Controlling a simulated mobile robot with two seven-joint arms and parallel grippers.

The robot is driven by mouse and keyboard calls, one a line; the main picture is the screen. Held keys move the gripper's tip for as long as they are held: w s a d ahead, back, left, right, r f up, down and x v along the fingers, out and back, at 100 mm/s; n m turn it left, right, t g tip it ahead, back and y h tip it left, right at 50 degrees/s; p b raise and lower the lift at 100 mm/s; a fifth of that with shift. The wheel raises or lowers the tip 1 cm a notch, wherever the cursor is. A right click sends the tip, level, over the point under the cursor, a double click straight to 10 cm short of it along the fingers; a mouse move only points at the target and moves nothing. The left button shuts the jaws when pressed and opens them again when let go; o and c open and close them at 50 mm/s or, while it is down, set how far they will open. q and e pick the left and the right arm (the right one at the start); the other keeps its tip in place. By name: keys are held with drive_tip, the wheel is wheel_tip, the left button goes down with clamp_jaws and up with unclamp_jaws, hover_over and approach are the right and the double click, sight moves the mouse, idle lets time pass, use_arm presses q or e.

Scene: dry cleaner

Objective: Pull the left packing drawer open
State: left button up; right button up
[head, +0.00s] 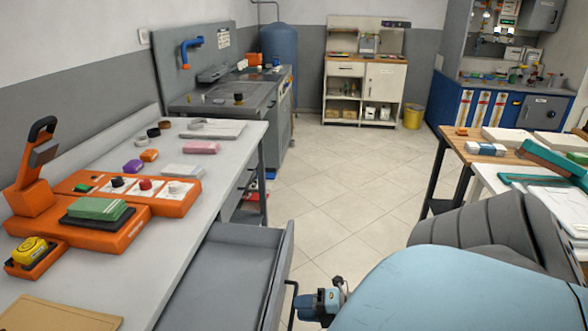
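The grey packing drawer (218,285) under the left worktable is pulled out toward the aisle, and its empty inside shows. Its front panel (279,274) faces right, with a dark bar handle (293,297) on it. My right gripper (308,304) is at this handle, beside the front panel. It is small in view, partly hidden by my own arm, and whether its fingers are closed around the handle cannot be made out. My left gripper is not in view.
The worktable (190,240) carries an orange packing device (135,222), a green pad (97,208) and small coloured blocks. A wooden table (490,150) with teal-and-white items stands at right. The tiled aisle (335,200) between them is clear.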

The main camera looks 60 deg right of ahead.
drive_tip(key=v, duration=1.1)
